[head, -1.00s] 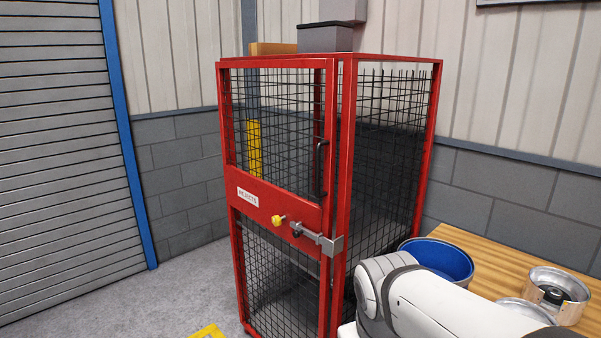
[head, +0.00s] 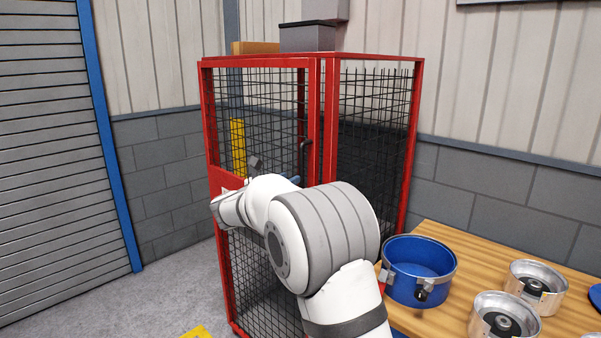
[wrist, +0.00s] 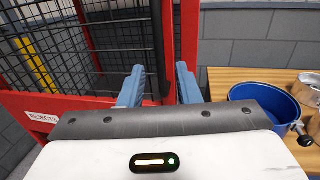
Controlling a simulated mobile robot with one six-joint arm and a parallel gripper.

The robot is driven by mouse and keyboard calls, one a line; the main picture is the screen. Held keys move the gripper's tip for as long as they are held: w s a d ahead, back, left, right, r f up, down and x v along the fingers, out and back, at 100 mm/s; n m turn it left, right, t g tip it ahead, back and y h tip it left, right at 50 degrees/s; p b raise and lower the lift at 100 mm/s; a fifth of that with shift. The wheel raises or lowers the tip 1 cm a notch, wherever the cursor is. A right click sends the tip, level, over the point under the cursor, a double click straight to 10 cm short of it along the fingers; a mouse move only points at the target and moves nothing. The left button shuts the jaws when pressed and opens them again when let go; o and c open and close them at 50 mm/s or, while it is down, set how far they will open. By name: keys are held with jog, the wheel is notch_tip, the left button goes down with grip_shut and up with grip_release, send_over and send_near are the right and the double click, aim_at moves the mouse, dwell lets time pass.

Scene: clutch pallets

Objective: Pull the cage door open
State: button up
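The red cage door (head: 212,130) with black mesh looks shut against the cage's front post. Its white REJECTS sign shows in the wrist view (wrist: 42,117). The dark upright door handle (wrist: 161,45) runs near the door's right edge; in the head view only its upper part (head: 305,148) shows above my arm. My gripper (wrist: 160,86) is open, its two blue-grey fingers apart, facing the door. The handle lines up between the fingers; whether it is within their reach I cannot tell. The latch seen earlier is hidden behind my arm.
A wooden bench (head: 455,245) stands right of the cage, with a blue drum (head: 420,270) and silver clutch parts (head: 536,283). Boxes (head: 307,37) sit on top of the cage. The floor left of the cage is mostly clear.

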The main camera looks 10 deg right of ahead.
aim_at(300, 172)
jog(key=p+x, duration=0.2)
jog(key=x, duration=0.5)
jog(key=shift+w+d, duration=0.15)
jog(key=shift+w, duration=0.1)
jog(key=shift+c, duration=0.5)
grip_shut()
